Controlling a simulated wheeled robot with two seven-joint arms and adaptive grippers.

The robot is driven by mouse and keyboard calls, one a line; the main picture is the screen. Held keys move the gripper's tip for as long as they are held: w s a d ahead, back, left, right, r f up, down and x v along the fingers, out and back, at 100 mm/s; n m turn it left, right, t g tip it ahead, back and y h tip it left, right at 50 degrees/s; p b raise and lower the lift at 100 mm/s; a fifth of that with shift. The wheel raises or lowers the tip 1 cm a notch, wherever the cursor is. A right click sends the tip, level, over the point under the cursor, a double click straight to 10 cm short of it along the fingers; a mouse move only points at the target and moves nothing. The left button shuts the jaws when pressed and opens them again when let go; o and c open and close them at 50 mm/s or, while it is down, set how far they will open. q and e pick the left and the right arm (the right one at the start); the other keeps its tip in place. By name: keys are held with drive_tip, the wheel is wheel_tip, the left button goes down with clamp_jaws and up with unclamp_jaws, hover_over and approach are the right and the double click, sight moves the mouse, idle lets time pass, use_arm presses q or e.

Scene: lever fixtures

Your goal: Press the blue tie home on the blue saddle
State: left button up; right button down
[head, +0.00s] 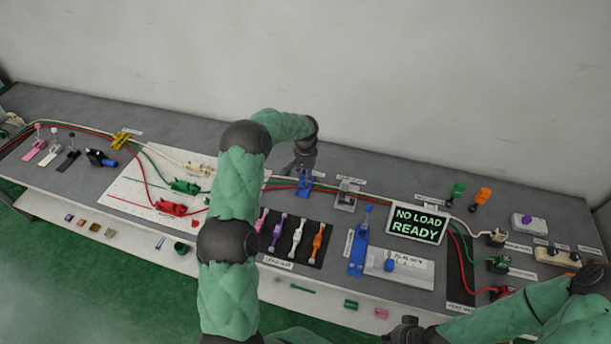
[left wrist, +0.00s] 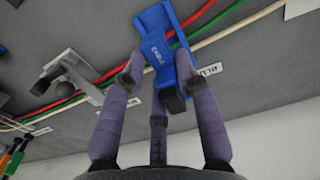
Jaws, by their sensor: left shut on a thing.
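The blue saddle (head: 305,186) stands on the grey bench, across the red, green and white cables. My left gripper (head: 303,168) is right above it, pointing down. In the left wrist view, the blue saddle (left wrist: 150,22) lies across the cables, and the blue tie (left wrist: 156,52), with white lettering, is between the fingertips of my left gripper (left wrist: 158,75). The fingers are shut on the tie. The contact between tie and saddle is partly hidden by the fingers. My right gripper (head: 405,331) is low at the front of the head view, away from the saddle; its jaws are unclear.
A grey clamp fixture (head: 346,194) stands just right of the saddle. A black mat (head: 292,240) with several coloured levers lies in front. A blue lever fixture (head: 360,245) and a NO LOAD READY display (head: 417,223) are further right. My left arm hides part of the white board (head: 130,190).

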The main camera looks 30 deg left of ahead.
use_arm(q)
drive_tip(key=shift+f+b, duration=1.5)
drive_tip(key=shift+f, duration=0.6)
idle(0.8)
drive_tip(key=o, duration=1.4)
drive_tip(key=shift+r, duration=0.15)
drive_tip(key=shift+r+p, duration=1.75)
drive_tip(key=shift+r, duration=1.65)
